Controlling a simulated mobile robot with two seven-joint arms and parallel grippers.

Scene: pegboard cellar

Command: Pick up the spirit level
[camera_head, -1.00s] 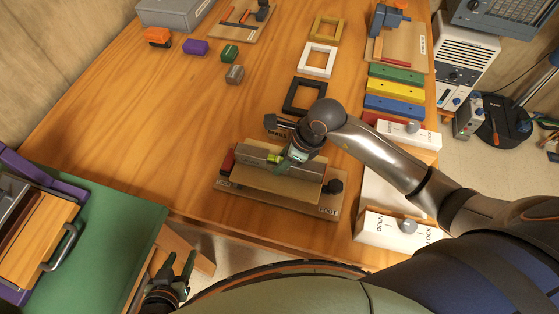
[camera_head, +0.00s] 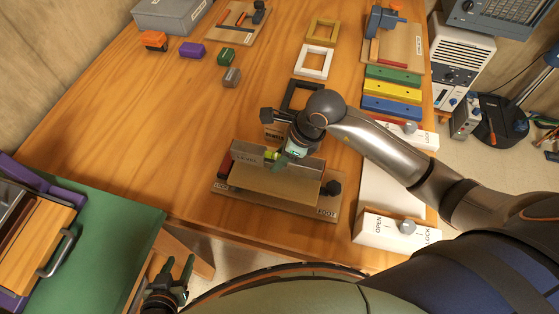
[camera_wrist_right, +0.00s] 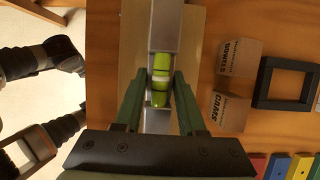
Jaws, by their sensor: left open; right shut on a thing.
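The spirit level (camera_head: 246,158) is a grey bar marked LEVEL with a yellow-green vial. It is at the wooden fixture (camera_head: 285,207) labelled FOOT near the front of the bench. My right gripper (camera_head: 279,160) is shut across its middle and hides part of it. In the right wrist view the level (camera_wrist_right: 163,25) runs between my two green fingers (camera_wrist_right: 160,78), with the vial between them. Whether it is clear of the fixture is hard to tell. My left gripper (camera_head: 177,268) is open and empty, low at the bottom left, away from the bench top.
A tan block (camera_head: 270,188) lies on the fixture, with a dark knob (camera_head: 333,188) at its right. Behind stand small labelled boxes (camera_wrist_right: 230,110) and a black frame (camera_head: 300,94). White OPEN/LOCK fixtures (camera_head: 392,232) are at right. The bench's left middle is clear.

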